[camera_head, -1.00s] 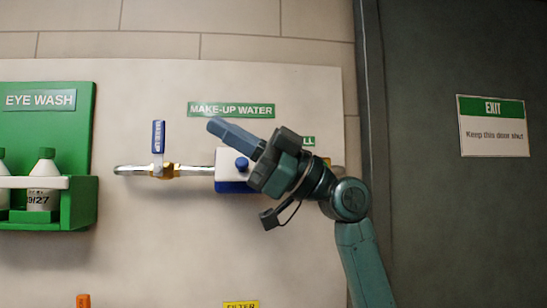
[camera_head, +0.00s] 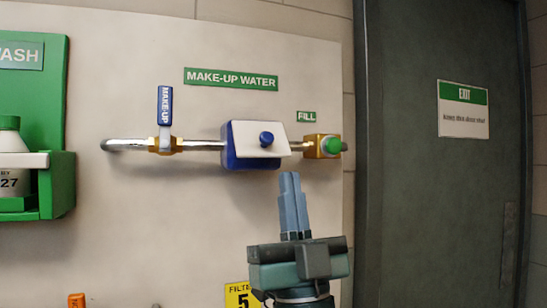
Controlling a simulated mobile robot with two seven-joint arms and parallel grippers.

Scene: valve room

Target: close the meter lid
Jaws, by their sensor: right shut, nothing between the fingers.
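The water meter (camera_head: 230,160) is a blue box on the pipe below the MAKE-UP WATER sign. Its white lid (camera_head: 248,140) with a blue knob (camera_head: 266,139) covers most of its front. Blue shows along the left side and bottom, and the lid's right edge sticks out past the body. I cannot tell how far the lid stands off the box. My right gripper (camera_head: 290,178) is shut and empty, fingers pointing up, below and right of the meter and apart from it in the picture. My left gripper is not in view.
Left of the meter is a valve with a blue MAKE-UP handle (camera_head: 165,105). Right of it is a brass fitting with a green FILL button (camera_head: 332,145). A green eye wash holder (camera_head: 60,185) is at far left, a grey door (camera_head: 420,200) at right.

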